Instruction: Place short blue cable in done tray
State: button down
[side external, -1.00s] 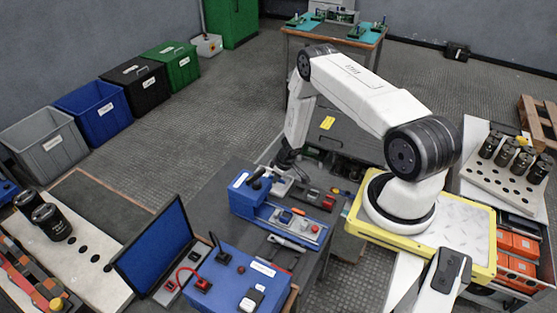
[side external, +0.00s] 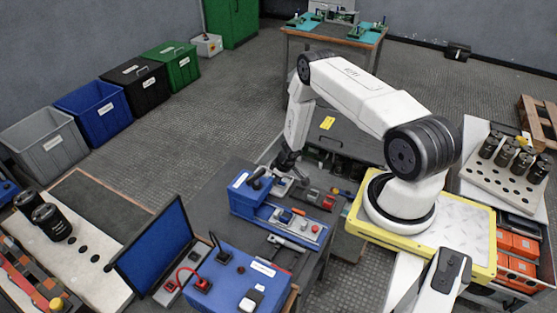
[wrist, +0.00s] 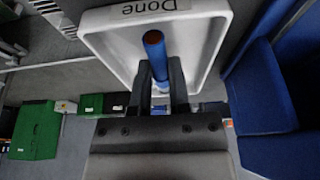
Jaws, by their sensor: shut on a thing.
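The short blue cable (wrist: 153,45) shows in the wrist view as a blue rod with a brownish end. My gripper (wrist: 161,85) is shut on it, one dark finger on each side. The white done tray (wrist: 213,43), labelled "Done", lies beyond the cable in the wrist view, and the cable overlaps its inside. I cannot tell whether the cable touches the tray floor. In the side view my gripper (side external: 287,163) is low over the grey bench, behind the blue crimping machine (side external: 250,195). The cable is too small or hidden to make out there.
A blue body (wrist: 262,90) stands close to the right of the tray in the wrist view. Small grey and red parts (side external: 328,198) lie right of my gripper.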

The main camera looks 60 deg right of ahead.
jog(key=c, duration=0.5)
grip_release()
jog(key=shift+r, duration=0.2)
jog(key=shift+r, duration=3.8)
jog(key=shift+r, duration=0.1)
